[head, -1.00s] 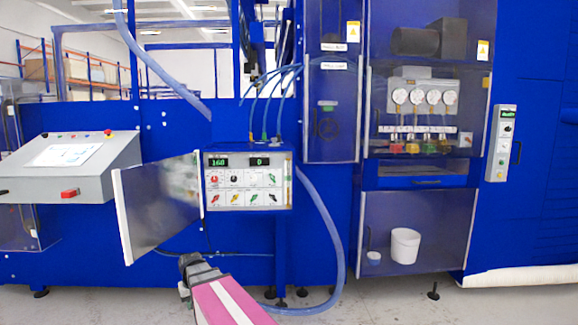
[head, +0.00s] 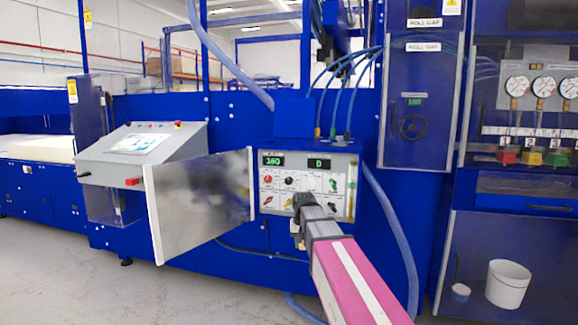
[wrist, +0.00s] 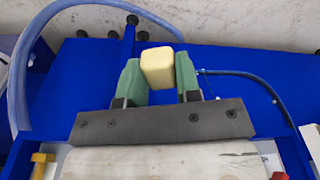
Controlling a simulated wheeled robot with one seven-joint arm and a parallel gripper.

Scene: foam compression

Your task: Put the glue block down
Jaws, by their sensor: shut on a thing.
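The glue block is a small pale yellow block (wrist: 158,68) in the wrist view, held between the two green fingers of my gripper (wrist: 160,80). My gripper is shut on it. In the head view my gripper (head: 302,203) is at the end of my pink and white arm, in front of the lower part of the grey control box (head: 345,180). The block cannot be made out in the head view.
An open metal door (head: 200,205) stands left of the control box. A sloped console (head: 140,150) is farther left. A blue hose (head: 395,230) hangs at the right. A white bucket (head: 507,284) sits behind a clear panel. Grey floor is free at lower left.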

